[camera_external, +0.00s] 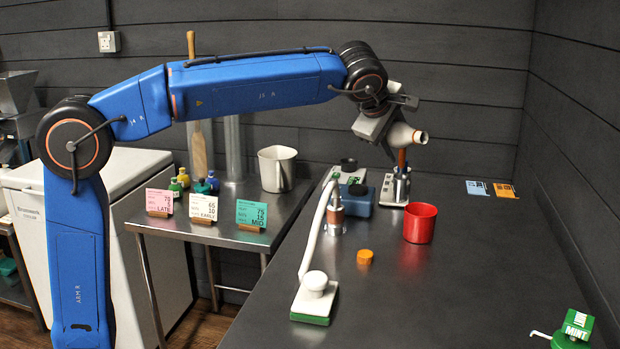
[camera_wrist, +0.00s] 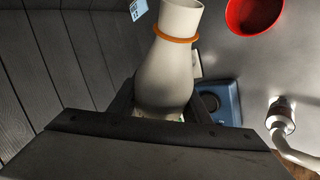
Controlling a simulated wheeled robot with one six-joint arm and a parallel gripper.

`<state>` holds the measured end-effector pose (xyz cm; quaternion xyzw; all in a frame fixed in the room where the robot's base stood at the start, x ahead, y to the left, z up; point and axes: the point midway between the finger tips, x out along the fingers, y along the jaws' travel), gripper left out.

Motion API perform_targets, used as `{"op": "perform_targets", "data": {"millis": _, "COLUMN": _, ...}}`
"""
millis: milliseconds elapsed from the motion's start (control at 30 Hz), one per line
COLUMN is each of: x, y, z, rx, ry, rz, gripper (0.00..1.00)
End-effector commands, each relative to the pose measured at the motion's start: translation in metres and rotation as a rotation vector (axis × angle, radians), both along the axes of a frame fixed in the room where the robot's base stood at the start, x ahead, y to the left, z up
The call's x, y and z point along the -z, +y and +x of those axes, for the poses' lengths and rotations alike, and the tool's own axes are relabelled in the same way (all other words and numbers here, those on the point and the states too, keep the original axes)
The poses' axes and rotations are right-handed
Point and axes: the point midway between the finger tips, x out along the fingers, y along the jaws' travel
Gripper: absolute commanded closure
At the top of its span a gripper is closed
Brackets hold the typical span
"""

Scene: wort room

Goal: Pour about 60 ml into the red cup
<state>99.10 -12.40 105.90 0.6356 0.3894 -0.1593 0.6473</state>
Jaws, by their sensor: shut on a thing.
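My gripper (camera_external: 386,126) is shut on a white bottle (camera_external: 402,134) and holds it above the counter. The bottle lies well over on its side, its mouth facing right in the external view. In the wrist view the bottle (camera_wrist: 165,75) sits between the fingers of my gripper (camera_wrist: 163,108), with an orange ring round its neck. The cup's contents are hidden. No clear stream shows at the mouth.
A metal device (camera_external: 397,188) with an orange-brown upright part stands just left of the cup. An orange cap (camera_external: 365,257), a white-and-green dispenser (camera_external: 314,302) and a blue box (camera_external: 359,202) are nearby. A green MINT item (camera_external: 575,328) stands front right.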

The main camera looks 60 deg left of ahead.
Motion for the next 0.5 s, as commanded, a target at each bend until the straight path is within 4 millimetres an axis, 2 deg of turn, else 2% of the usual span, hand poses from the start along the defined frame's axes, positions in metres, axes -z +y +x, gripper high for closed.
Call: {"op": "perform_targets", "data": {"millis": 500, "x": -0.0010, "y": 0.0017, "z": 0.0000, "rx": 0.000, "ry": 0.002, "rz": 0.089, "gripper": 0.84}}
